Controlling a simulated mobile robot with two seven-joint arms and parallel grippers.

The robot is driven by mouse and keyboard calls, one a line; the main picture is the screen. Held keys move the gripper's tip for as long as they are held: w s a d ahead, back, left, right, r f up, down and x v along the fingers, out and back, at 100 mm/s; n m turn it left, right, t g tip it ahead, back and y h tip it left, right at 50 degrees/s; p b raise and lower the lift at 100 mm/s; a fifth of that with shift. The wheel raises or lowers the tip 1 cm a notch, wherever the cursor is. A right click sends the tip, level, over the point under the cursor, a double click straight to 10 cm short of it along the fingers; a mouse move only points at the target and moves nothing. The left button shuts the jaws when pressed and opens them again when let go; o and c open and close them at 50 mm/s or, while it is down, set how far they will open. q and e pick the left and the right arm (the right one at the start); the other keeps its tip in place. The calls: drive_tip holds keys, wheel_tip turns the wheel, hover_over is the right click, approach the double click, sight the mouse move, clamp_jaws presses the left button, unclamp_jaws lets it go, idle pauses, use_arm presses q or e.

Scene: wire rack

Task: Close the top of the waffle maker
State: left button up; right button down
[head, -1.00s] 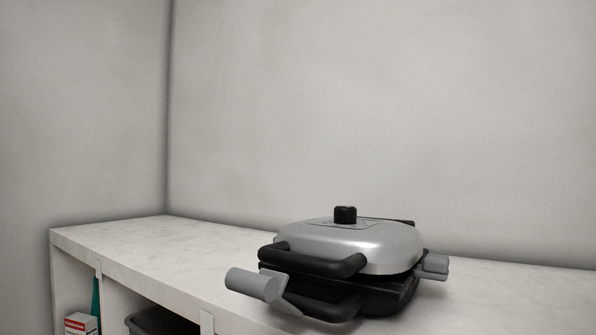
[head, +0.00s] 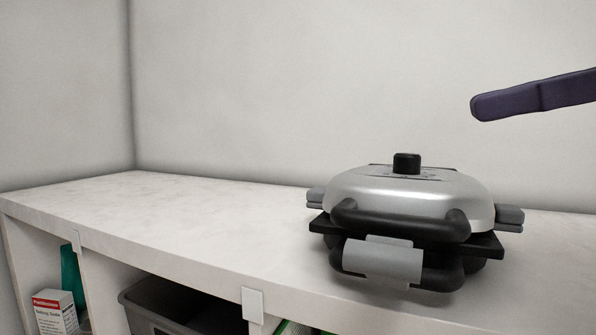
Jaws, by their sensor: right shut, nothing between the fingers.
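The waffle maker stands on the white counter at the right of the head view. Its silver lid (head: 410,196) is down over the black base (head: 490,247), with a black knob (head: 407,163) on top and a black handle (head: 400,222) in front. I cannot tell whether a small gap is left between lid and base. A grey latch (head: 382,260) sits at the front of the lower handle. My right gripper (head: 480,106) is shut and empty, in the air above and right of the lid, not touching it. My left gripper is out of view.
The counter (head: 180,218) is clear to the left of the waffle maker. Below it, open shelves hold a red and white box (head: 55,312), a teal item (head: 71,274) and a dark grey bin (head: 190,300). A plain wall stands behind.

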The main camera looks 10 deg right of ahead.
drive_tip(key=a+p, duration=0.1)
drive_tip(key=p, duration=0.6)
hover_over(381, 215)
drive_tip(key=shift+s+a+f, duration=0.1)
drive_tip(key=shift+a+f, duration=0.2)
drive_tip(key=shift+f, duration=0.5)
drive_tip(key=f+b, duration=0.3)
drive_tip(key=f, duration=0.1)
drive_tip(key=shift+d, duration=0.25)
drive_tip(key=shift+f, duration=0.35)
drive_tip(key=shift+f+b, duration=0.1)
drive_tip(key=shift+b, duration=0.25)
